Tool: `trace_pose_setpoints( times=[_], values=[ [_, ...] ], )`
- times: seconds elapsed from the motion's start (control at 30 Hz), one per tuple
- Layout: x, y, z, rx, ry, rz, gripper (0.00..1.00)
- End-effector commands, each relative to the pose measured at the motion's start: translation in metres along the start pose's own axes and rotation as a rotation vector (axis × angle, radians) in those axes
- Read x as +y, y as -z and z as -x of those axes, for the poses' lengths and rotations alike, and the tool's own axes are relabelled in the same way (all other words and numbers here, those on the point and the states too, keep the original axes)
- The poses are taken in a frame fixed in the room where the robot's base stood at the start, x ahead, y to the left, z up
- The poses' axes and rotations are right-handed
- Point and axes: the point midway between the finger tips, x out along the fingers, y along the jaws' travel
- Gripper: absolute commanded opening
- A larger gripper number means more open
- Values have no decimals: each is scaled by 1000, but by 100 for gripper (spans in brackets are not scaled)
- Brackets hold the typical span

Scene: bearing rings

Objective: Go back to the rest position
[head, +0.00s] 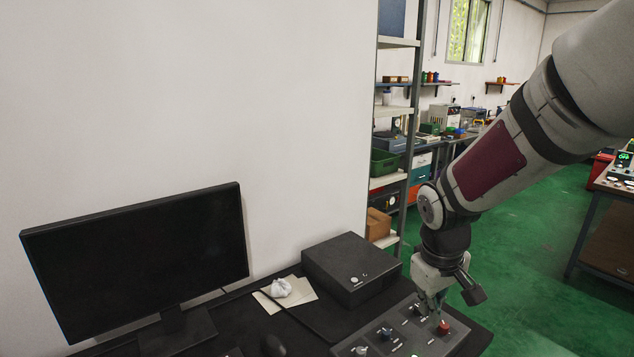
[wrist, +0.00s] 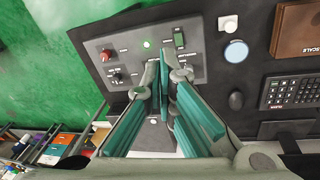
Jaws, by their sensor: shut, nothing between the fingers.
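My gripper (head: 435,302) reaches down from the right in the head view, over the grey control panel (head: 408,337) at the desk's right end. A red button (head: 443,327) on the panel shows just beside the fingertips; I cannot tell whether they touch it. In the wrist view my gripper (wrist: 163,77) is shut and empty, its teal fingers together over the panel (wrist: 195,65). The red button also shows there (wrist: 105,56), left of the fingers, along with a lit green light and a green switch.
A black monitor (head: 140,262) stands at the left of the dark desk. A black box (head: 350,268) sits behind the panel. A crumpled white ball (head: 281,288) lies on paper. A keyboard (wrist: 292,92) shows in the wrist view. Shelves (head: 392,180) stand behind; green floor is open at right.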

Motion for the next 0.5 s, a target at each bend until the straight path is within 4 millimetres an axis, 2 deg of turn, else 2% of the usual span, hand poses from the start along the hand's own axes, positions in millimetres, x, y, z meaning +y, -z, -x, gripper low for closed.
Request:
trace_pose_setpoints(
  times=[0.03,0.2,0.5],
  values=[
    [-1,-8,20,21,-15,-25,0],
    [-8,-39,72,73,-35,-117,0],
    [-33,-103,137,184,-21,-274,0]
  ],
)
